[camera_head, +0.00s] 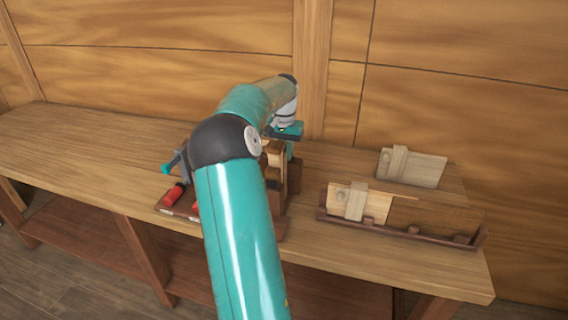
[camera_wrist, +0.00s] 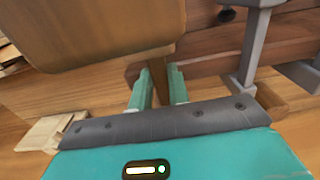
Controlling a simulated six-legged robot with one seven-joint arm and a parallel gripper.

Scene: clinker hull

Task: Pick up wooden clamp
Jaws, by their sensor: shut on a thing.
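The wooden clamp shows large at the upper left of the wrist view (camera_wrist: 105,35), with a darker narrow part (camera_wrist: 160,78) running down between my fingers. My gripper (camera_wrist: 160,92) is shut on that narrow part, with one teal finger on each side. In the head view, the gripper (camera_head: 289,133) is over the workbench, and a tan wooden part of the clamp (camera_head: 275,153) shows just below it. My arm hides much of the clamp there, and I cannot tell whether it touches the bench.
A brown tray (camera_head: 170,206) with a red-handled tool (camera_head: 174,194) is left of my arm. Grey metal tools (camera_wrist: 250,50) stand close on the right in the wrist view. A rack (camera_head: 390,235) with wooden pieces is at the right. The bench's left side (camera_head: 90,145) is clear.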

